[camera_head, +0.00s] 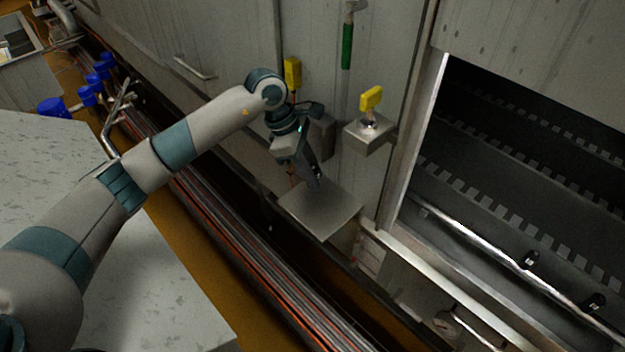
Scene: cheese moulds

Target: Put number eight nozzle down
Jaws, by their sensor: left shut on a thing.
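My left gripper (312,181) reaches in from the left and points down over a small square metal shelf (333,222) on the wall. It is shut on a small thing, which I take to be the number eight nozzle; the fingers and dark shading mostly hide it. The fingertips are at or just above the rear part of the shelf; I cannot tell whether the held thing touches it. The rest of the shelf top is bare. My right gripper is not in view.
A metal box (368,138) with a yellow-topped piece (371,98) stands right of my gripper. Another yellow piece (292,72) is behind my wrist. A green-handled tool (347,46) hangs above. A dark opening with toothed racks (510,170) lies right. Pipes (215,225) run below.

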